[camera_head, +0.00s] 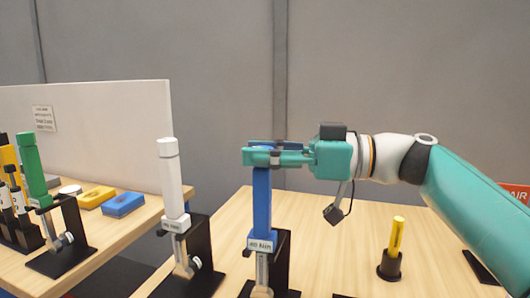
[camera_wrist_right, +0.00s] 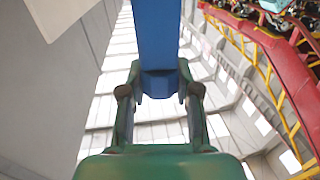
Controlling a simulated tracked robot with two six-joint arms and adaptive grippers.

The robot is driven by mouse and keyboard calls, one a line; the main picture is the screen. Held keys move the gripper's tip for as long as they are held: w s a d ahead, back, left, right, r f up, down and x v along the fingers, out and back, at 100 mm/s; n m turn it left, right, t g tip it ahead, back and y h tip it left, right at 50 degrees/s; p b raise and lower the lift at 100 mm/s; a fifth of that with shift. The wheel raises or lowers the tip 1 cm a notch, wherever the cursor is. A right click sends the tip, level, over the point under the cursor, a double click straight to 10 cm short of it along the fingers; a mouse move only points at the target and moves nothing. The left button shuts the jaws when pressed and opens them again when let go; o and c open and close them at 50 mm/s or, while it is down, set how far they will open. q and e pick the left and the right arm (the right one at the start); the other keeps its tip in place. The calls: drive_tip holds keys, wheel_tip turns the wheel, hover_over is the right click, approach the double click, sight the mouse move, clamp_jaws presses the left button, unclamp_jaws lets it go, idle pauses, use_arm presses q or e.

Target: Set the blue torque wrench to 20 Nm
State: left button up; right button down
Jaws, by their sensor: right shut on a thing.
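The blue torque wrench (camera_head: 262,208) stands upright in a black holder (camera_head: 282,260) on the right table. Its label (camera_head: 262,245) seems to read 40 Nm. My right gripper (camera_head: 262,155) comes in level from the right and is shut on the top end of the blue wrench. In the right wrist view the blue handle (camera_wrist_right: 157,35) runs down between the two fingers (camera_wrist_right: 158,100), which touch its end on both sides. My left gripper is not in view.
A white wrench (camera_head: 172,190) and a green wrench (camera_head: 34,170) stand in holders to the left. A yellow cylinder (camera_head: 397,237) stands in a black base at right. A white panel (camera_head: 90,135) backs the left table. The right table's middle is clear.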

drive_tip(key=c, duration=0.8)
unclamp_jaws()
drive_tip(key=d, duration=0.4)
drive_tip(key=s+d, duration=0.1)
drive_tip(key=d, duration=0.7)
drive_tip(key=shift+s, duration=0.35)
drive_tip(key=shift+f, duration=0.1)
